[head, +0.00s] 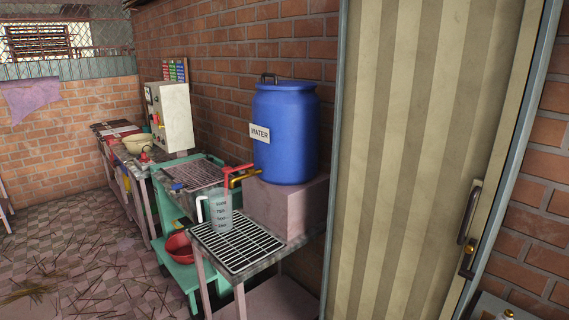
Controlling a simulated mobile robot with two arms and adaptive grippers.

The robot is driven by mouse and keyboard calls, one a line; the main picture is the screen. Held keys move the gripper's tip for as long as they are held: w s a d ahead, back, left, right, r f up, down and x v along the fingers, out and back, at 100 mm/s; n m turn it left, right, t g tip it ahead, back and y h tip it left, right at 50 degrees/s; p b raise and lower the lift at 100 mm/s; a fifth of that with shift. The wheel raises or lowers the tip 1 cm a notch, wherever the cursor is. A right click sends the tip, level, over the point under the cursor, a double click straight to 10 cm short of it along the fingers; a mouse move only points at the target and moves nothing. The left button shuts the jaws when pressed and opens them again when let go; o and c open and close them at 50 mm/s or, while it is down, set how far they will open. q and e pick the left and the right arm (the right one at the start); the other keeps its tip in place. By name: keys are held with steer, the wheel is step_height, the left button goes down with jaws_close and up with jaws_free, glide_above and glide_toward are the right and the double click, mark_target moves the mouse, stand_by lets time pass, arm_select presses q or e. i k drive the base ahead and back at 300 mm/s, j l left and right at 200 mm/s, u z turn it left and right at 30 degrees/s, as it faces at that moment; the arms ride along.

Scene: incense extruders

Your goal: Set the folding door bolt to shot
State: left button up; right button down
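The folding door (420,150) is a tall cream panel with vertical stripes, standing at the right of the head view. Near its right edge is a dark upright pull handle (468,215). Just below the handle is a small dark bolt plate with brass-coloured parts (467,261), close to the grey-blue frame. The bolt is too small in view to tell whether it is shot or drawn. Neither my left nor my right gripper shows in the head view.
A blue water barrel (286,135) stands on a block left of the door, beside a measuring jug (219,212) on a rack (238,246). A green trolley (172,222) and bench line the brick wall. Tiled floor (60,265) is open at left, with scattered sticks.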

mark_target(468, 249)
steer(key=l+z, duration=0.1)
steer(key=z, duration=1.15)
